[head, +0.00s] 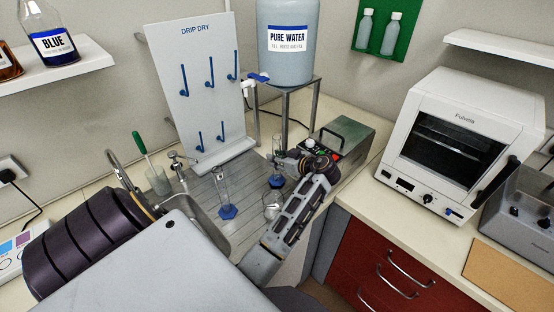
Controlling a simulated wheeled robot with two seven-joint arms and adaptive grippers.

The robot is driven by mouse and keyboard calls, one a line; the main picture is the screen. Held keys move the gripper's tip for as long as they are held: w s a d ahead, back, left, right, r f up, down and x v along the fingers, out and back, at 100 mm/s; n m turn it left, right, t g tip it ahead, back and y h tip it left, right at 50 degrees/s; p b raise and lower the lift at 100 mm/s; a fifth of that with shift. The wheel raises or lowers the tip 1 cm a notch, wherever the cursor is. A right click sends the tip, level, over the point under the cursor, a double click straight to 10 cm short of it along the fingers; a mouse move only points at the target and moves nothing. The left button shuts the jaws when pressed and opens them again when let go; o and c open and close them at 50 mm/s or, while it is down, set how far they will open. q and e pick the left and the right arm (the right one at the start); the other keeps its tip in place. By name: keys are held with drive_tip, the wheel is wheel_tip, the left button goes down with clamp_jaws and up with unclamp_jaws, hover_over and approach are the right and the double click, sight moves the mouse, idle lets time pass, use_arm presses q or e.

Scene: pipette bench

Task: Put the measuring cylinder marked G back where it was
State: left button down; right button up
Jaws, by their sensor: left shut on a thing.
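My left gripper (283,157) is shut on a clear measuring cylinder (276,147) with a blue base, over the far right of the grey draining board (207,190). The cylinder looks upright. I cannot tell whether its base touches the board. Another clear cylinder (224,187) with a blue hexagonal base stands to the left on the board. No letter can be read on either cylinder. The white DRIP DRY rack (195,115) with several blue pegs stands behind; its pegs are empty. My right gripper is out of view.
A small clear glass vessel (271,206) is near my left forearm. The PURE WATER tank (288,55) stands on a metal stand behind. A grey-green box (345,139) is right of the gripper. A tap (178,160) and sink (188,206) are left.

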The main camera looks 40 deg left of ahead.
use_arm(q)
drive_tip(key=shift+f, duration=0.3)
drive_tip(key=shift+f, duration=0.15)
drive_tip(key=c, duration=1.6)
unclamp_jaws()
drive_tip(key=shift+c, duration=0.2)
drive_tip(key=o, duration=0.5)
drive_tip(key=shift+c, duration=0.2)
drive_tip(key=shift+r, duration=0.2)
